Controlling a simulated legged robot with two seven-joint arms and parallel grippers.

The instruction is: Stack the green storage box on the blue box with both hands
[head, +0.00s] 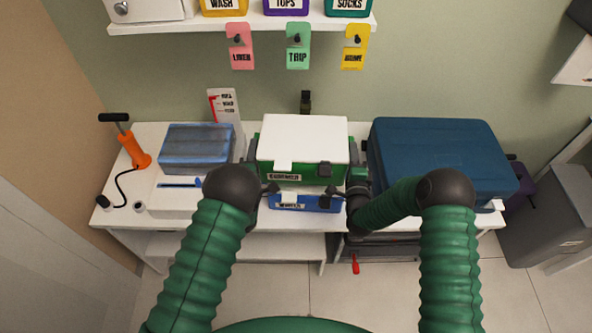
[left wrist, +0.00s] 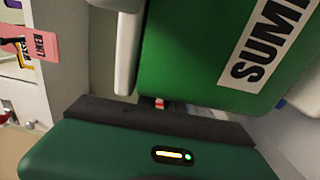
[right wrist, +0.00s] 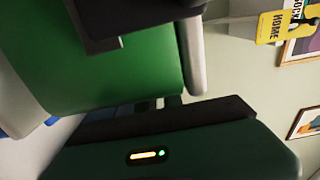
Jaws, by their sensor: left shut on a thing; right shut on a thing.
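The green storage box (head: 309,172) has a white lid and a front label. It sits level directly above the blue box (head: 305,205), whose labelled front shows below it. I cannot tell whether the two boxes touch. My left gripper (head: 250,168) is shut on the green box's left side, and my right gripper (head: 354,174) is shut on its right side. The green wall and its large label fill much of the left wrist view (left wrist: 200,45). The green wall also shows in the right wrist view (right wrist: 110,70). Most of the blue box is hidden.
A large dark blue case (head: 440,155) stands to the right on the white bench (head: 140,222). A blue-grey bundle (head: 197,147) and an orange pump (head: 134,150) are to the left. A shelf with hanging tags (head: 298,45) is above. Grey bins (head: 550,215) stand at far right.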

